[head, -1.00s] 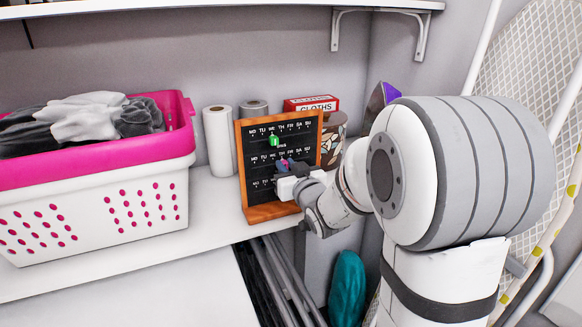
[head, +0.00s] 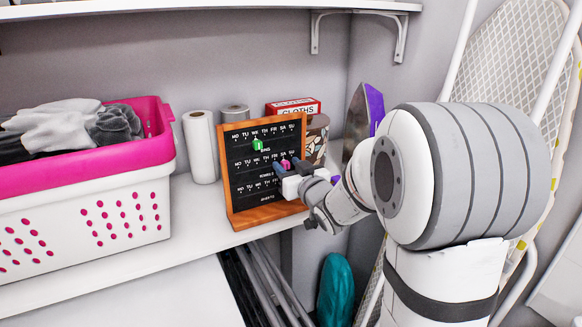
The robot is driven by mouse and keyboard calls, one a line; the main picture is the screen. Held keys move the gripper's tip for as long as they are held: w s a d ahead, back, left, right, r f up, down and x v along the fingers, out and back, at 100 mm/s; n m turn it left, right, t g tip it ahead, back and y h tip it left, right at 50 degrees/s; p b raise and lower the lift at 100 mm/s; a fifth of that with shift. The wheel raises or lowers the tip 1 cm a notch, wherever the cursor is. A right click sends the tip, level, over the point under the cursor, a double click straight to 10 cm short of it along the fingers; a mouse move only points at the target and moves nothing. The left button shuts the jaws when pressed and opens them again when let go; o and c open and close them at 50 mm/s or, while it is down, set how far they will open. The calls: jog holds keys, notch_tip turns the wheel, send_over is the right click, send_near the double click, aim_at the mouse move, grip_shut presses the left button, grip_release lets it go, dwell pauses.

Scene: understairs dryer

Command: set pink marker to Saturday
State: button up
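The pink marker (head: 286,164) is small and sits in the middle row of a black weekday board (head: 240,190) with an orange wooden frame. It appears to be at or just below the SA label of that row, though my gripper partly hides the area. My gripper (head: 287,170) is in front of the board's right half. Its dark fingers look spread apart, with the pink marker showing between their tips; contact cannot be made out. A green marker (head: 257,144) sits under WE in the top row.
A pink and white laundry basket (head: 85,215) with cloths stands to the left. Paper rolls (head: 200,148), a red cloths box (head: 293,107), a patterned canister (head: 316,140) and an iron (head: 360,120) crowd behind the board. The white counter (head: 190,235) is clear in front.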

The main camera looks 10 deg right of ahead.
jog(key=shift+s, duration=0.1)
jog(key=v, duration=0.7)
jog(key=shift+s+b, duration=0.3)
jog(key=shift+b, duration=0.05)
jog(key=shift+d, duration=0.1)
jog(key=s+f+m+g+h+p, duration=0.1)
jog(key=s+f+g+h+p, duration=0.1)
jog(key=s+g, duration=0.5)
jog(key=s+a+f+m+g+h+p, duration=0.1)
jog(key=s+g, duration=0.6)
jog(key=s, duration=1.1)
notch_tip(320, 180, down, 2)
jog(key=shift+f+m+g+h+p, duration=0.15)
jog(key=shift+m+g+h+p, duration=0.3)
jog(key=shift+h+p, duration=0.45)
